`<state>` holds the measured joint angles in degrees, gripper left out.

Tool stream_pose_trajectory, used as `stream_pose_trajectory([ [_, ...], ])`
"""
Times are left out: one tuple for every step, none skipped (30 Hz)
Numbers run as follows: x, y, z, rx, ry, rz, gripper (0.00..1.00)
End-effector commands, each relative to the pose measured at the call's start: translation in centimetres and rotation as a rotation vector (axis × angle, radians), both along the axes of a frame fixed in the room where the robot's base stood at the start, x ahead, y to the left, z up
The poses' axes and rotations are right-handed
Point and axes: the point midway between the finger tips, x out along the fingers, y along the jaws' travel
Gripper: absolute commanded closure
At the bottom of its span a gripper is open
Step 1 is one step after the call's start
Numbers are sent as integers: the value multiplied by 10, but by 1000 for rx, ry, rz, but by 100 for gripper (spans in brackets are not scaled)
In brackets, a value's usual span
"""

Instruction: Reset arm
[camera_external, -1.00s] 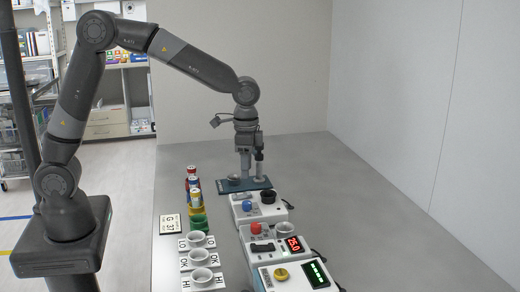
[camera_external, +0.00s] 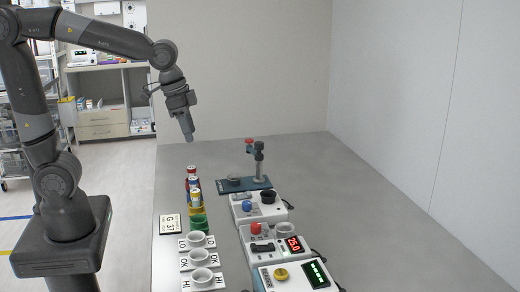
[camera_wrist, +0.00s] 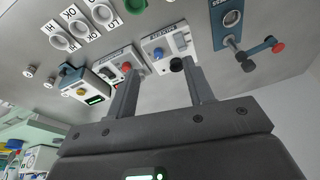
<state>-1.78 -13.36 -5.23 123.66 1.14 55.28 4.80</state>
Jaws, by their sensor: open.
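My gripper (camera_external: 188,138) hangs in the air above the far left part of the table, tilted down, apart from everything. In the wrist view its two fingers (camera_wrist: 157,92) stand well apart with nothing between them. My arm reaches out from its base at the left. The grey table (camera_external: 350,200) lies below and to the right of the gripper.
A blue stand (camera_external: 232,186) with a post and red knob is at the table's back. White devices with a blue button (camera_external: 247,206), red button (camera_external: 256,228) and yellow button (camera_external: 281,274) run forward. Capped vials (camera_external: 193,180) and labelled cups (camera_external: 197,240) stand left. The table's right side is clear.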

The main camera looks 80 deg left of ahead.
Motion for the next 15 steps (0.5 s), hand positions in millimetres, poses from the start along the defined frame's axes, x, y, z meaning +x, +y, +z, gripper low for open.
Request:
stream_pose_trajectory([
  [-16,2,6,-2,-27,12,52],
  [-24,4,8,-4,-39,20,52],
  [-35,6,10,-8,-56,31,52],
  [-42,7,12,-11,-70,39,52],
  [-50,8,12,-15,-83,47,52],
  [-61,10,14,-20,-101,58,52],
  [-69,11,14,-24,-114,66,52],
  [-76,12,14,-28,-127,73,52],
  [-86,14,14,-34,-143,82,52],
  [-93,15,14,-38,-156,90,52],
  [-100,16,13,-42,-167,97,52],
  [-108,17,12,-49,-181,105,52],
  [-114,18,11,-53,-191,110,52],
  [-119,18,10,-58,-201,115,52],
  [-125,19,9,-63,-211,120,52],
])
